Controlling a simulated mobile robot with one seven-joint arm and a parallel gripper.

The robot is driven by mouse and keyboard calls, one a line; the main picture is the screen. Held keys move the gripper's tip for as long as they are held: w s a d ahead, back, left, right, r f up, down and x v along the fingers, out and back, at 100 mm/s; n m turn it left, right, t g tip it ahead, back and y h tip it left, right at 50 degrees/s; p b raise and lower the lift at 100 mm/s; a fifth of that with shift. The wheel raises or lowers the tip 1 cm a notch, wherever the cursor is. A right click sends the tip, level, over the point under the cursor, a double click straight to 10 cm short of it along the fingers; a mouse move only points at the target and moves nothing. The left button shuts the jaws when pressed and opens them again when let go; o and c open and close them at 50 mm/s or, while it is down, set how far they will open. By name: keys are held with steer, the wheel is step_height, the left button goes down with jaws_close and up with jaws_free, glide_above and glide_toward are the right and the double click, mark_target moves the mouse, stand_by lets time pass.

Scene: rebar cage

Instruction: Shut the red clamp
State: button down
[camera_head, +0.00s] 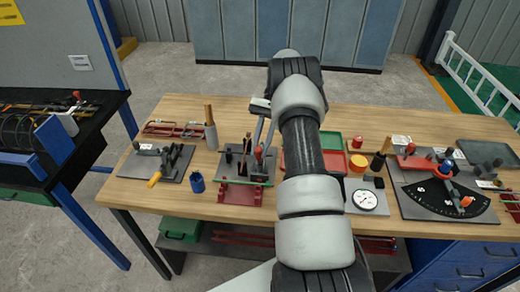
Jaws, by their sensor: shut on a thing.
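A fixture with a red bracket (240,195) at its front and a dark plate stands near the middle of the bench's front edge. An upright lever with a red knob (258,154) rises from it; I take this to be the red clamp. My gripper (262,146) reaches down from the upper right, its two slim grey fingers at the red knob. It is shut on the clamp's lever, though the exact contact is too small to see. My arm hides the bench to the right of the fixture. I cannot tell how far the clamp is closed.
On the left are a grey plate with a black-handled clamp (166,160), a blue cup (197,182) and a grey holder (211,136). On the right are a red tray (330,163), a dial gauge (367,200) and a black angle-scale plate (445,200). Bare wood shows between them.

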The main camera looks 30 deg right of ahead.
steer(key=shift+w+d, duration=0.15)
steer(key=shift+w, duration=0.05)
stand_by(0.5)
steer(key=c, duration=1.6)
jaws_free()
steer(key=shift+c, duration=0.2)
